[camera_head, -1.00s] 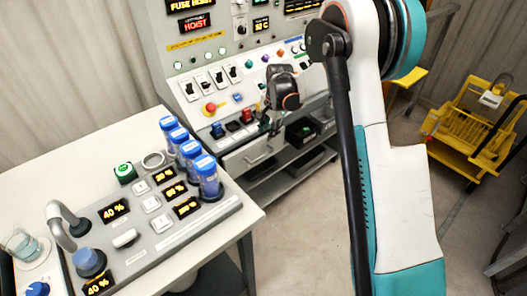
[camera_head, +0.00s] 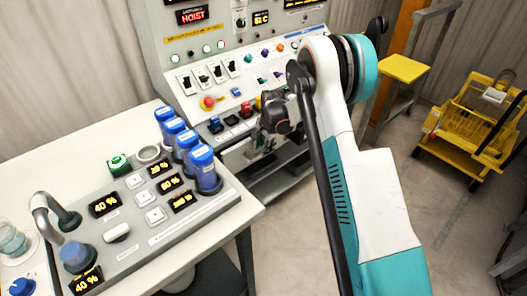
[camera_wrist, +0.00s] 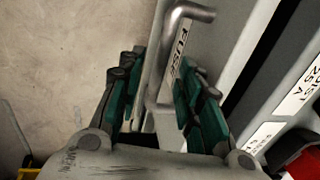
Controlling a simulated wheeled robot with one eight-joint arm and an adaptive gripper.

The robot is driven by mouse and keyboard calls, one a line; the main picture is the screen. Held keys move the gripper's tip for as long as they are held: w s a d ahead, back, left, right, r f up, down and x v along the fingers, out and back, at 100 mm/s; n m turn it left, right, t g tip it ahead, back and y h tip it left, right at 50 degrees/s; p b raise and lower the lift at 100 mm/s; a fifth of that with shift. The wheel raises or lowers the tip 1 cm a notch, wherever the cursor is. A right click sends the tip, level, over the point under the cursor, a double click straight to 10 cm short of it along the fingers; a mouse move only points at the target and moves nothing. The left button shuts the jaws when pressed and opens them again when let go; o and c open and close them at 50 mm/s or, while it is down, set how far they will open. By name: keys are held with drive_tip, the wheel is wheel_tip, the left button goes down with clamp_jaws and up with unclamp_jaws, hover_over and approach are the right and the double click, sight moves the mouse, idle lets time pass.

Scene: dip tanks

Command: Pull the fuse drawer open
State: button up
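The fuse drawer shows in the wrist view as a grey front with a "FUSE" label (camera_wrist: 180,50). Its bent metal handle (camera_wrist: 158,75) stands out from that front. My gripper (camera_wrist: 160,72) has its green-padded fingers apart, one on each side of the handle. I see no clear contact of the pads with it. In the head view my gripper (camera_head: 277,118) is at the lower front of the control console (camera_head: 225,90), where it and my arm hide much of the drawer. The drawer looks closed.
Red and blue switches (camera_head: 231,120) and a red emergency button (camera_head: 208,102) sit just above the drawer. A bench with blue-capped vials (camera_head: 202,165) stands at left. A yellow cart (camera_head: 470,125) and a yellow step (camera_head: 404,68) stand at right. The floor between is clear.

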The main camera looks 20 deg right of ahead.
drive_tip(key=shift+f, duration=0.55)
clamp_jaws()
